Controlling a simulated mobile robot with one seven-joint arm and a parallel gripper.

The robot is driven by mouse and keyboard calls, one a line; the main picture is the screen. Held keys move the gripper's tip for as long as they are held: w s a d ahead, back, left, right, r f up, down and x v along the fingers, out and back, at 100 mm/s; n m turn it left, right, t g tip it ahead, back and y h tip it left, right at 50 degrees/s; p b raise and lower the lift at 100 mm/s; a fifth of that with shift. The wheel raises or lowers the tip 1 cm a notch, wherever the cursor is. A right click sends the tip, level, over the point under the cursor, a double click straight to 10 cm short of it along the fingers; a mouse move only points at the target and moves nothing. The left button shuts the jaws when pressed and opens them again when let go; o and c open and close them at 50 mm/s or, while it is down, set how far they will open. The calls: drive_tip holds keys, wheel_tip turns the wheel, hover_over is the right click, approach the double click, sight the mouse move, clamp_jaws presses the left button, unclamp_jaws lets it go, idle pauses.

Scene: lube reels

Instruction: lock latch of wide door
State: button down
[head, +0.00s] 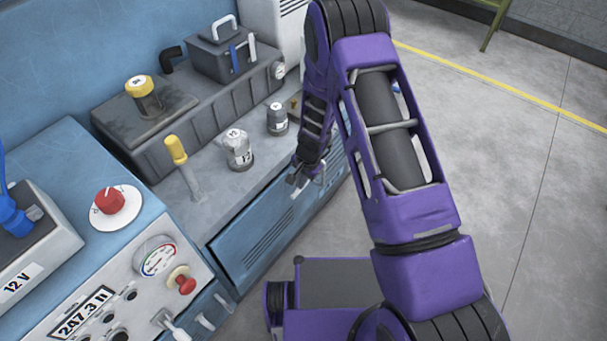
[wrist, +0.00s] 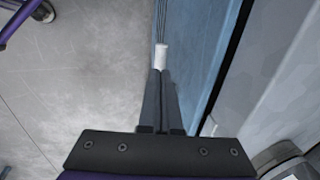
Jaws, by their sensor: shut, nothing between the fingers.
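The wide door (head: 268,238) is the blue panel with vent slots on the front of the cabinet, below the grey worktop; it looks closed. Its blue face also shows in the wrist view (wrist: 198,50), right of my fingers. A small white piece, which looks like the latch handle (wrist: 163,57), sits at the tips of my fingers in the wrist view; I cannot tell whether they touch it. My gripper (head: 296,181) is at the door's upper right in the head view, pointing down along it. Its fingers are shut and empty. My arm hides the door's far right end.
Above the door, the worktop (head: 215,195) holds a yellow-handled lever (head: 177,152) and grey canisters (head: 238,150). A control panel (head: 115,290) with a gauge and red knobs stands at lower left.

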drive_tip(key=shift+w+a+f, duration=0.15)
drive_tip(key=shift+f, duration=0.95)
